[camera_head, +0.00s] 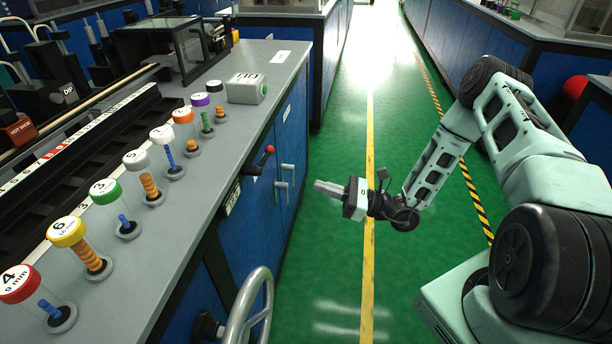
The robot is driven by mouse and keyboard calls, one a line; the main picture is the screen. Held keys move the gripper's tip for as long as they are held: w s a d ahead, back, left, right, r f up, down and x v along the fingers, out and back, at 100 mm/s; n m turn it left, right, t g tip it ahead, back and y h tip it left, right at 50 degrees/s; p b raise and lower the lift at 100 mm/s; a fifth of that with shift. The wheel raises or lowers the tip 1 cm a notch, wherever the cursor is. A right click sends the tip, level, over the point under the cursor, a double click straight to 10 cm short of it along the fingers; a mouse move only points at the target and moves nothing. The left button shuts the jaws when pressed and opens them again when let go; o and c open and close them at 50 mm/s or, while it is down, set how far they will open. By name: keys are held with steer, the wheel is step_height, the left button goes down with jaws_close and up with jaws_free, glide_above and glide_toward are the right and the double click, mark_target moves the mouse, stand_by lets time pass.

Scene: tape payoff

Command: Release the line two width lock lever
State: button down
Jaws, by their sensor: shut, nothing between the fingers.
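A short black lever (257,164) with a red knob on its tip sticks out from the front side of the bench, just below the worktop edge. It is tilted up and to the right. I cannot read whether it is the line two width lock lever. My gripper (317,187) is shut and empty, with its fingers pointing left over the green floor. It is to the right of the lever and lower in the picture, apart from it.
The grey bench (215,230) carries a row of several colour-capped canisters (135,160) and a white box (246,88). Silver cabinet handles (281,188) and a large handwheel (252,308) stick out from the bench front. The green aisle (335,255) is clear.

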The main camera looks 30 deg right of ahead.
glide_toward(265, 160)
steer(key=w+a+f, duration=0.2)
steer(key=w+f, duration=0.2)
steer(key=shift+w+a+r+p, duration=0.2)
steer(key=shift+w+a+r, duration=0.1)
steer(key=shift+r, duration=0.35)
steer(key=shift+w+a+r+p, duration=0.15)
steer(key=shift+w+a+r, duration=0.15)
steer(key=shift+r, duration=0.35)
steer(key=shift+w+a+r+p, duration=0.2)
steer(key=shift+w+a+r, duration=0.1)
steer(key=shift+r, duration=0.35)
